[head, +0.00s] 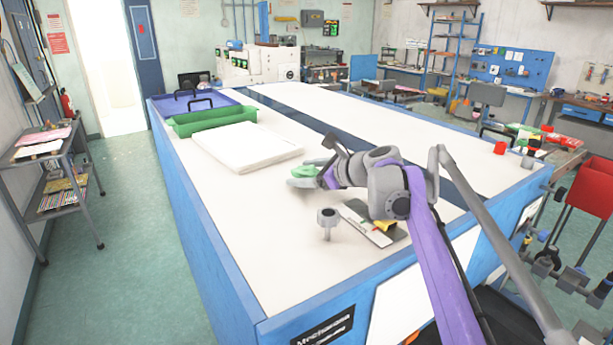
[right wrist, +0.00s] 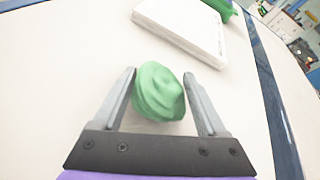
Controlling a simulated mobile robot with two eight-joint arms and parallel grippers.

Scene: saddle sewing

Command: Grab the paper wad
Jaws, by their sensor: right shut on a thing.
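The green crumpled paper wad (head: 304,171) is at the middle of the white-topped table (head: 270,270). In the right wrist view the wad (right wrist: 158,92) sits between the two grey fingers. My right gripper (head: 313,176) is shut on it, low over the tabletop. I cannot tell whether the wad touches the table. The fingers hide part of the wad in the head view. My left gripper is not in view.
A white slab (head: 245,147) lies beyond the wad, with a green tray (head: 210,120) and a purple tray (head: 190,102) behind it. A grey round-headed post (head: 327,216) and a flat board (head: 366,224) are nearer. The table's near left is clear.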

